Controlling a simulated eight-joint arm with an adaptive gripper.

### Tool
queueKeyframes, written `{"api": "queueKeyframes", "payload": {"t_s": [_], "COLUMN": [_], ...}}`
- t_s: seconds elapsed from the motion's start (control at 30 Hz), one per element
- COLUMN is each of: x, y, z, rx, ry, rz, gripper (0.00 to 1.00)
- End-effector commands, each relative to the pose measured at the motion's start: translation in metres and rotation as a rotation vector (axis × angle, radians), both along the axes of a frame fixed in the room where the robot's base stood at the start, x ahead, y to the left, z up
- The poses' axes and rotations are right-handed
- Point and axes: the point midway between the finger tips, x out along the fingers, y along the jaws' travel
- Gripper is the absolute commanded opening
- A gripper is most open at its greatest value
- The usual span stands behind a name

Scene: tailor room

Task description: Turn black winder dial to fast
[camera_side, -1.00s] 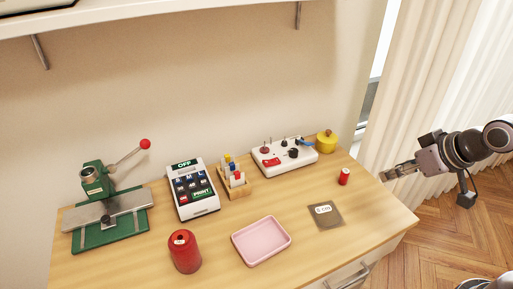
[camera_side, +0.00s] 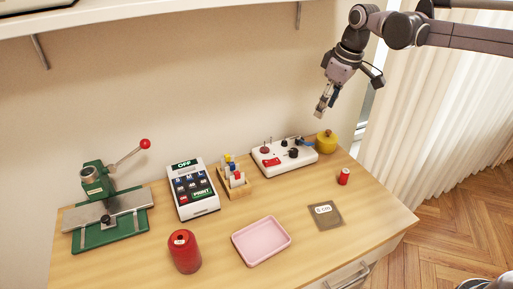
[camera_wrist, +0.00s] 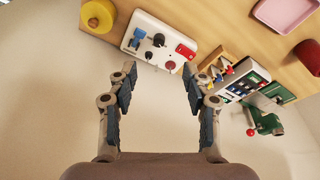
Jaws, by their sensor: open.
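The winder (camera_side: 270,166) is a white box at the back right of the table, with a red rocker, a dark red spool-like part and black knobs. Its larger black dial (camera_side: 293,153) is on the right part of its top; the dial's setting is too small to read. In the wrist view the winder (camera_wrist: 143,21) shows upside down at the top, with the black dial (camera_wrist: 158,39) near its middle. My gripper (camera_side: 321,112) is open and empty, in the air above and right of the winder; its fingers (camera_wrist: 159,72) show apart in the wrist view.
A yellow pot (camera_side: 326,145) stands close to the winder's right end. A wooden rack (camera_side: 236,191) of coloured items is left of it. A red spool (camera_side: 344,177), pink tray (camera_side: 262,258) and grey card (camera_side: 335,221) lie in front. A shelf (camera_side: 180,22) hangs above.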

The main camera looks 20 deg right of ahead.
Motion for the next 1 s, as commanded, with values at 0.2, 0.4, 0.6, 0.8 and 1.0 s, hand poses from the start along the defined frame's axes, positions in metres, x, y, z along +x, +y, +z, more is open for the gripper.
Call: {"api": "queueKeyframes", "payload": {"t_s": [0.2,0.4,0.6,0.8,1.0], "x": [0.040,0.070,0.084,0.087,0.086], "y": [0.009,0.017,0.022,0.023,0.024], "z": [-0.023,-0.054,-0.079,-0.089,-0.110], "rx": [-0.022,-0.046,-0.063,-0.068,-0.068], "ry": [0.076,0.163,0.230,0.252,0.252], "rz": [0.109,0.235,0.331,0.363,0.362], "gripper": [0.50,0.50,0.50,0.50,0.50]}}
